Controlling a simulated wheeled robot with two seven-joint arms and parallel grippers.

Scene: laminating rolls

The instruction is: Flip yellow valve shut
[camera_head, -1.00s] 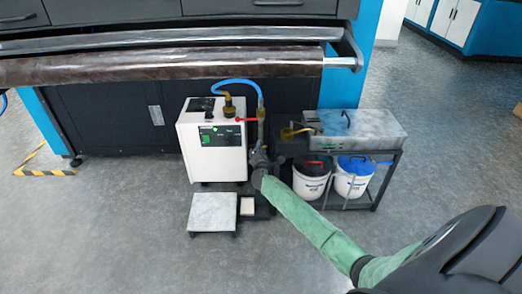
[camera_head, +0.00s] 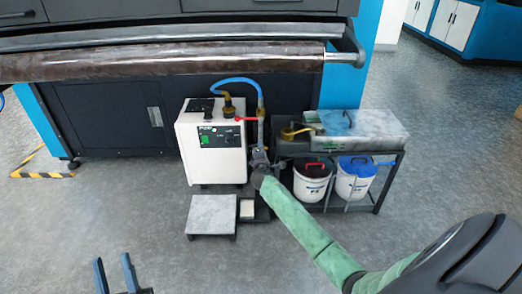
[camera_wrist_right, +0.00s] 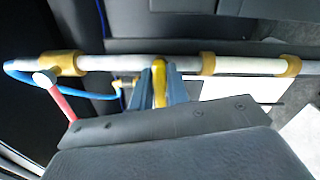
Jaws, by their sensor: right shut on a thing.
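The yellow valve handle (camera_wrist_right: 159,82) sits between the two blue-grey fingers of my right gripper (camera_wrist_right: 158,88) in the right wrist view, and the fingers are shut on it. The handle is at a metal pipe (camera_wrist_right: 120,63) with brass-coloured fittings. In the head view my right gripper (camera_head: 260,160) is at the lower part of the upright pipe beside the white machine (camera_head: 212,148), and it hides the yellow handle there. A red lever (camera_head: 250,119) is higher on the pipe. My left gripper (camera_head: 115,274) is at the bottom left, its two blue fingers apart and empty.
A blue hose (camera_head: 238,81) arches from the machine to the pipe. A dark cart (camera_head: 382,180) to the right holds a metal box (camera_head: 375,128) and two white buckets (camera_head: 312,180). A low grey platform (camera_head: 212,214) stands in front.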

